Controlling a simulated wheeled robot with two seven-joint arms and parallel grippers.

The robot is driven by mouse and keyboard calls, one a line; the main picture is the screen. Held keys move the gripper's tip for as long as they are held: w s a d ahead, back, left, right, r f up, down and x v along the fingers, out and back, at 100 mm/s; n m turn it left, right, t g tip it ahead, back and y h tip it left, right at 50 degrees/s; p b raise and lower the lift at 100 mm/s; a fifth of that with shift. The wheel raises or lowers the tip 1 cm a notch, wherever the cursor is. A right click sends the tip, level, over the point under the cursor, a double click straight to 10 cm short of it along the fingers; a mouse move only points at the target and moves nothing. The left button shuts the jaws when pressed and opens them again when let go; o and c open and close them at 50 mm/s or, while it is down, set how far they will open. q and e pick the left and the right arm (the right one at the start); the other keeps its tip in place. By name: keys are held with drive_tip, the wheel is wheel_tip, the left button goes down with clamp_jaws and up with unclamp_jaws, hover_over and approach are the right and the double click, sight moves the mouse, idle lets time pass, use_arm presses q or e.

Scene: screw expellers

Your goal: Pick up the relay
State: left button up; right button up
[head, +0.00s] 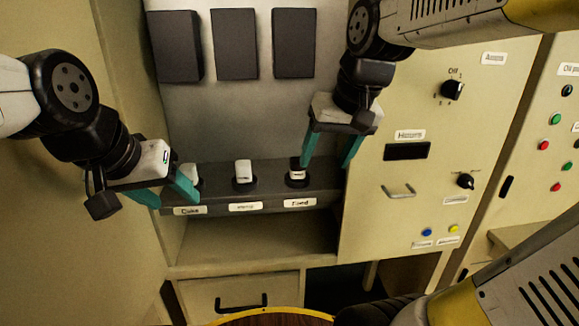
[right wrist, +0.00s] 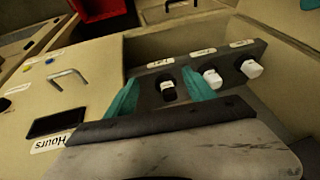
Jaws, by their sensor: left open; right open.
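Three small relay-like blocks with white parts stand in a row on a dark grey ledge (head: 225,201). The right one (head: 297,175) is above a label that seems to read "Feed", the middle one (head: 243,172) is upright, and the left one (head: 194,172) is partly hidden by my left gripper. In the right wrist view a black block with a white end (right wrist: 168,90) appears between the fingers. My left gripper (head: 168,200) is open and empty at the ledge's left end.
Three dark panels (head: 237,44) are on the back wall above the ledge. A cabinet front with knobs, a handle (head: 398,190) and a dark display (head: 407,151) stands close to the right. An open recess (head: 250,238) and a drawer (head: 240,295) lie below.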

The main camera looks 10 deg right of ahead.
drive_tip(key=w+a+g, duration=0.1)
drive_tip(key=w+g, duration=0.1)
drive_tip(key=w, duration=0.7)
drive_tip(key=g+h, duration=0.2)
hover_over(298, 159)
drive_tip(key=f, duration=0.2)
drive_tip(key=shift+s+d+f+m, duration=0.2)
drive_tip(key=shift+s+f+m, duration=0.1)
drive_tip(key=shift+w+f, duration=0.2)
drive_tip(key=f, duration=0.7)
drive_tip(key=shift+a+f, duration=0.25)
drive_tip(key=shift+f, duration=0.1)
drive_tip(key=shift+c, duration=0.4)
clamp_jaws()
